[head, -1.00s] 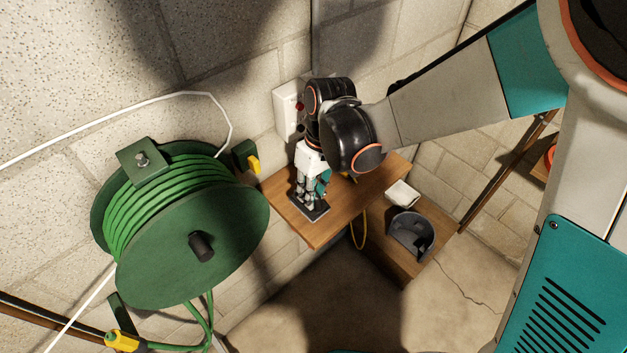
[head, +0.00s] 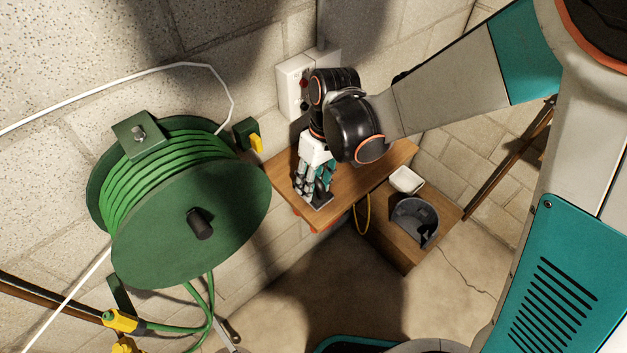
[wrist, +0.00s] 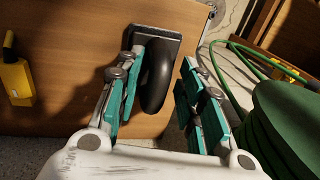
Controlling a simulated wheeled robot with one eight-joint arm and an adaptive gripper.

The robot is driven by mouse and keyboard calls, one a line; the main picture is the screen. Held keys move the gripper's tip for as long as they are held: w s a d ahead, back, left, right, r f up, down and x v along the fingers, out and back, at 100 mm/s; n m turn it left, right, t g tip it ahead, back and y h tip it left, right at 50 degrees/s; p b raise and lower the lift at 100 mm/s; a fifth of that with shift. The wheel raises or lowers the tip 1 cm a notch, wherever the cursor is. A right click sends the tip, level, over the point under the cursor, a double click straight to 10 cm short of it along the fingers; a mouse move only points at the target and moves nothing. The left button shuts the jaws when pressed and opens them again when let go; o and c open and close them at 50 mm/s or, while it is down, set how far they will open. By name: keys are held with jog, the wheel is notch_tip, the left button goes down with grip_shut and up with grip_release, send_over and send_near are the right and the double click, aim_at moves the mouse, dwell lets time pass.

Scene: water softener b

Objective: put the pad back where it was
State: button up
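The pad (wrist: 150,36) is a dark grey flat block with a black curved handle (wrist: 157,78). It lies on the wooden shelf (wrist: 70,75) close to the shelf's edge. In the head view the pad (head: 319,202) shows only in part below the fingers, near the shelf's front left corner. My gripper (head: 315,192) is above it, pointing down. In the wrist view my gripper (wrist: 160,80) is open, its teal-padded fingers on either side of the handle. The left fingers are close to the handle; a clear gap shows on the right.
A large green hose reel (head: 185,215) hangs on the wall to the left of the shelf. A white wall box (head: 294,88) is behind my gripper. A lower wooden surface (head: 388,238) holds a dark round holder (head: 415,220) and a white dish (head: 406,181).

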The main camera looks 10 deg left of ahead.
notch_tip(320, 180, up, 12)
jog(key=w+d+p, duration=0.1)
jog(key=p, duration=0.3)
jog(key=shift+w+d, duration=0.2)
jog(key=shift+d, duration=0.05)
